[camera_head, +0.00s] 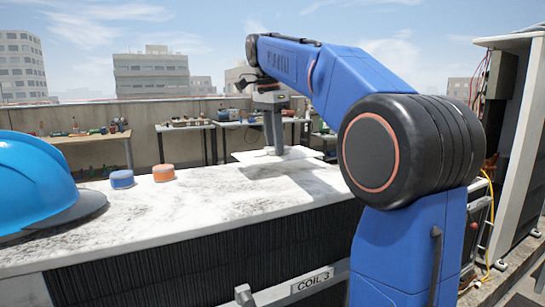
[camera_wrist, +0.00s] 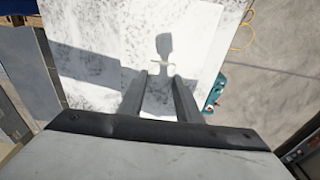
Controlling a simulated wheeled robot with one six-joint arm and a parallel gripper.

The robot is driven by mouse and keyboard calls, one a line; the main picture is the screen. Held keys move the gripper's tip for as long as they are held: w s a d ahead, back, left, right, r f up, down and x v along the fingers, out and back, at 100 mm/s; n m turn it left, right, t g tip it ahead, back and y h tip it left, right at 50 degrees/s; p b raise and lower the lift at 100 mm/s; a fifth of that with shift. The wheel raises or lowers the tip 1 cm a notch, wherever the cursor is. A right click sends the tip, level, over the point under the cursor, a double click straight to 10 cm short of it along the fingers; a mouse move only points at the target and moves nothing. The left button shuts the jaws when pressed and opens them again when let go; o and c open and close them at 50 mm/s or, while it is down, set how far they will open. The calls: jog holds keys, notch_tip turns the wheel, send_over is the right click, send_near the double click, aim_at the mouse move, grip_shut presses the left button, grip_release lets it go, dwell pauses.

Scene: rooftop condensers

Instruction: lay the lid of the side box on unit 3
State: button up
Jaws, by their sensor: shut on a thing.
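A thin white lid (camera_head: 303,153) is at the far end of unit 3's pale, speckled top (camera_head: 130,205); the unit's front carries a COIL 3 label (camera_head: 312,281). My gripper (camera_head: 271,148) points down and is shut on the lid's small cream handle, which shows in the wrist view (camera_wrist: 160,65) between the two fingers. The lid (camera_wrist: 200,50) is bright and flat below the fingers there. A shadow lies on the top beside it. I cannot tell whether the lid touches the top. I cannot make out the side box's opening.
A blue hard hat (camera_head: 35,180), a blue round tin (camera_head: 122,179) and an orange one (camera_head: 163,173) stand left on the top. An open cabinet (camera_head: 510,110) stands right. Cluttered tables (camera_head: 85,138) line the parapet. A teal device (camera_wrist: 215,92) shows beside the lid.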

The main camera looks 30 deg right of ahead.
aim_at(270, 148)
jog(key=shift+f, duration=1.95)
jog(key=shift+f, duration=0.1)
jog(key=o, duration=1.3)
jog(key=shift+c, duration=0.2)
jog(key=r, duration=0.4)
jog(key=a+r, duration=0.1)
jog(key=r, duration=0.7)
jog(key=shift+a, duration=0.2)
jog(key=shift+r, duration=0.1)
jog(key=shift+s, duration=0.15)
